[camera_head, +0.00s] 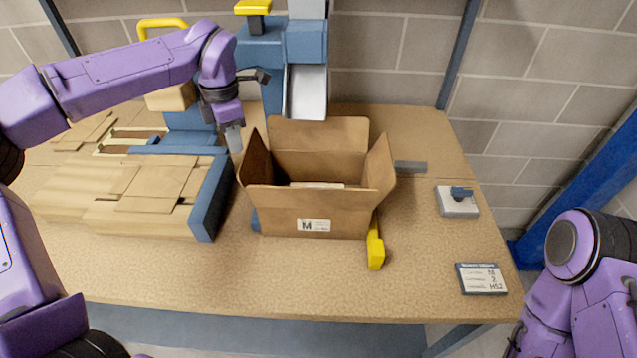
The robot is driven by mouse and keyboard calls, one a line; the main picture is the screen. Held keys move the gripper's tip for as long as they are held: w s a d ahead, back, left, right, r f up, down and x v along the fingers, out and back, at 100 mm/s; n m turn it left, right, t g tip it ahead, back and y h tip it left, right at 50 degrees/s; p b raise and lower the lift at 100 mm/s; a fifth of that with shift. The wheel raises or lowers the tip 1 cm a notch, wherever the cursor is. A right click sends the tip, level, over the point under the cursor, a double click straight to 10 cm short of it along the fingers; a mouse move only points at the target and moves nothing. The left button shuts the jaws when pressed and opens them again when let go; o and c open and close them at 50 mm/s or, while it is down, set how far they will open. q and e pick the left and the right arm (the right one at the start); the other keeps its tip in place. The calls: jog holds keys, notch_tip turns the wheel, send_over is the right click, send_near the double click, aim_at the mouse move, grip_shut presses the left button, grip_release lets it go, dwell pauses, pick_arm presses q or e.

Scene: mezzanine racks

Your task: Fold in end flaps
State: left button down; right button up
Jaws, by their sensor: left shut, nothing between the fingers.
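An open cardboard box (280,215) with a white label marked M stands upright on the workbench. Its left end flap (255,158) and right end flap (380,168) stand up, leaning outward. The back flap (318,134) stands up, and the front flap also stands open. Something pale lies inside the box, mostly hidden by the front side. My left gripper (235,140) is shut and empty, pointing down just left of the left end flap; I cannot tell whether it touches the flap. My right arm is at the lower right, and its gripper is out of frame.
Flat cardboard pieces (150,185) lie left of the box beside a blue rail (212,198). A blue machine with a metal chute (305,92) stands behind. A yellow handle (376,248) lies right of the box. A label card (481,278) and small device (457,201) are at right.

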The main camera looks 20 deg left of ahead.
pick_arm(q)
jog(key=shift+f+b, duration=0.6)
jog(key=shift+f, duration=0.95)
jog(key=shift+w+d, duration=0.95)
jog(key=shift+d, duration=3.05)
notch_tip(320, 180, up, 7)
jog(key=p, duration=0.7)
